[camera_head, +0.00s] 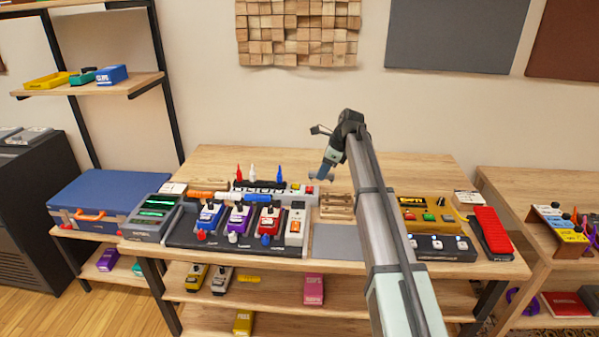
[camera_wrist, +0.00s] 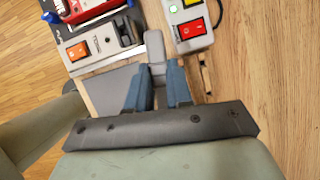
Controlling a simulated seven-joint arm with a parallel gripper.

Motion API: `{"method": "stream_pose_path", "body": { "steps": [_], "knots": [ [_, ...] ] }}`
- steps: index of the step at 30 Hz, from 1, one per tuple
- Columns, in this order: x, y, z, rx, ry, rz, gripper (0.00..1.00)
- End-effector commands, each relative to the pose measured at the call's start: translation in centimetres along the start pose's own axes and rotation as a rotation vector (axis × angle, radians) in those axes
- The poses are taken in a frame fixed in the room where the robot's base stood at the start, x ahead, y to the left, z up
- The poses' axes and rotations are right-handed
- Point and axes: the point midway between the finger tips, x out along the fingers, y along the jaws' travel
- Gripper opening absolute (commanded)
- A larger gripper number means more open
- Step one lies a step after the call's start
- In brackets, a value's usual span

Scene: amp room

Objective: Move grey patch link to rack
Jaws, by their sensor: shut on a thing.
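My gripper (camera_head: 322,174) is raised above the table near its middle, pointing down to the left. In the wrist view my gripper (camera_wrist: 162,68) has its two blue fingers shut on the grey patch link (camera_wrist: 155,46), a small rounded grey piece sticking out past the fingertips. In the head view the link is too small to tell apart from the fingers. A small slotted wooden rack (camera_head: 338,206) stands on the table below and slightly right of my gripper. I cannot make the rack out clearly in the wrist view.
A pedalboard (camera_head: 180,238) with blue, purple and red pedals lies left of the rack. A grey power strip (camera_head: 300,190) with coloured switches is behind it. A bare grey mat (camera_head: 338,242) lies in front. A yellow pedal (camera_head: 428,208) and a red pedal (camera_head: 491,230) stand right.

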Motion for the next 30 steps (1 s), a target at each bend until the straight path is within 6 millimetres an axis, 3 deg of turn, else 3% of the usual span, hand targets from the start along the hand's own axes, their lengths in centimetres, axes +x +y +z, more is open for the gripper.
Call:
{"method": "stream_pose_path", "body": {
  "steps": [3,6,12,19,30],
  "knots": [
    [-0.2,-3.2,-3.4,0.041,0.0,-0.016,0.0],
    [-0.1,-5.5,-5.4,0.05,0.0,-0.019,0.0],
    [0.2,-8.7,-5.6,-0.024,-0.001,0.009,0.0],
    [0.2,-8.5,-5.5,-0.12,-0.001,0.049,0.0],
    [1.4,-8.4,-6.0,-0.129,-0.001,0.053,0.0]
  ]
}}
